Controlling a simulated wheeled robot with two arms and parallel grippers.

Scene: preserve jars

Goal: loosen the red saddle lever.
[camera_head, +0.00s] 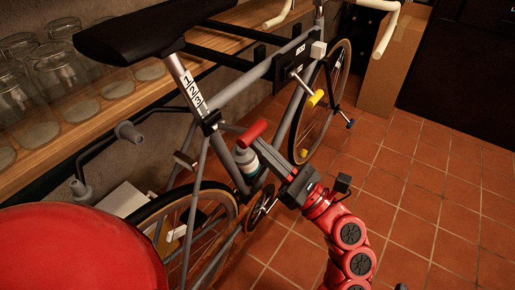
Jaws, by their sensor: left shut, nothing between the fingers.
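The red saddle lever (253,132) sticks out to the right of the dark clamp (211,122) at the foot of the seat post (185,80). The post carries a white label marked 1, 2, 3, and the black saddle (150,28) sits on top. My left gripper (262,154) is shut and empty, with its fingertips just below and right of the lever. I cannot tell whether they touch it. My right gripper is not in view.
A bottle (246,160) sits in the frame below the lever, close to my fingers. A wooden shelf (95,130) with glass jars (65,72) runs behind the bicycle. A cardboard box (390,70) stands at the back. The tiled floor (430,190) at the right is clear.

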